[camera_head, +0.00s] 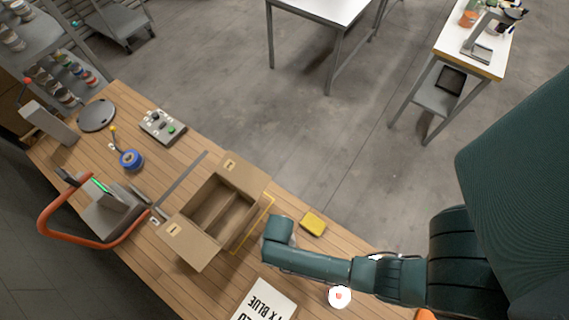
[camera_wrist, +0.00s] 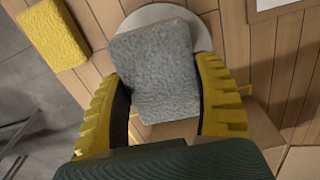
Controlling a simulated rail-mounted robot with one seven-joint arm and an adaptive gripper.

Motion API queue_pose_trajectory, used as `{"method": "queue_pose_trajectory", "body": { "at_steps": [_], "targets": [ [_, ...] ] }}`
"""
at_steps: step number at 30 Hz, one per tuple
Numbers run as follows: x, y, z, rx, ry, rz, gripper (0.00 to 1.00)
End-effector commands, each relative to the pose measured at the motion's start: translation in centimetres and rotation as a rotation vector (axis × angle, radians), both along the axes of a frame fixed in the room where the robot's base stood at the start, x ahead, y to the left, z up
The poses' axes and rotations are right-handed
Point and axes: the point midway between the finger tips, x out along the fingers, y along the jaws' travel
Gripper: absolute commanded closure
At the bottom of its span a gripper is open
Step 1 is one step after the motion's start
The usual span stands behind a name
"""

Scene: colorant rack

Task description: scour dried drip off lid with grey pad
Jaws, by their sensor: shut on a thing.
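The lid is a white disc lying on the wooden bench, with a small red-orange drip near its middle in the head view (camera_head: 339,297). In the wrist view only the lid's rim (camera_wrist: 203,31) shows, beyond the pad. My gripper (camera_wrist: 160,72), with yellow ribbed fingers, is shut on the grey pad (camera_wrist: 155,75), a rough-faced block. The pad overlaps the lid in the wrist view and hides the drip there; I cannot tell whether they touch. My arm hides the gripper and pad in the head view.
A yellow sponge (camera_head: 313,224) lies by the bench edge. An open cardboard box (camera_head: 187,230) stands left of my arm. A white sign with black letters (camera_head: 264,302) lies near the lid. A control box (camera_head: 163,127) and blue roll (camera_head: 131,160) sit farther left.

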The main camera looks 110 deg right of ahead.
Motion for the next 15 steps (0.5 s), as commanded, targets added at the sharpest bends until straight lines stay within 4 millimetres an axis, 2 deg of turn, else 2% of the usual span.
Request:
{"method": "queue_pose_trajectory", "body": {
  "at_steps": [15],
  "targets": [
    [3.0,-3.8,-0.3,-0.002,-0.001,-0.001,0.67]
  ]
}}
